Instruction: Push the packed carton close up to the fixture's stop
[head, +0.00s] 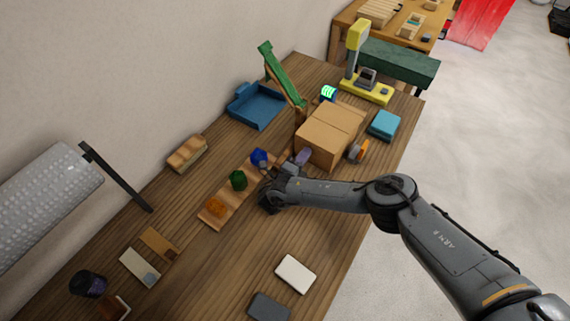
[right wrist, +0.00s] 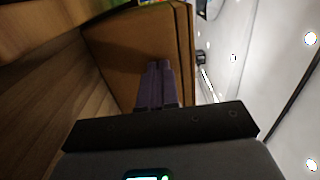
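The closed brown carton (head: 328,135) sits on the wooden table in the head view, right of centre. Its brown side fills the upper part of the right wrist view (right wrist: 115,45). My right gripper (head: 303,156) is at the carton's near left side. In the right wrist view its purple fingers (right wrist: 157,82) are together with nothing seen between them, pointing at the carton's side. They look at or very near it; I cannot tell if they touch. The fixture's stop cannot be made out clearly. My left gripper is not in view.
A wooden strip (head: 227,200) with coloured pieces lies left.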

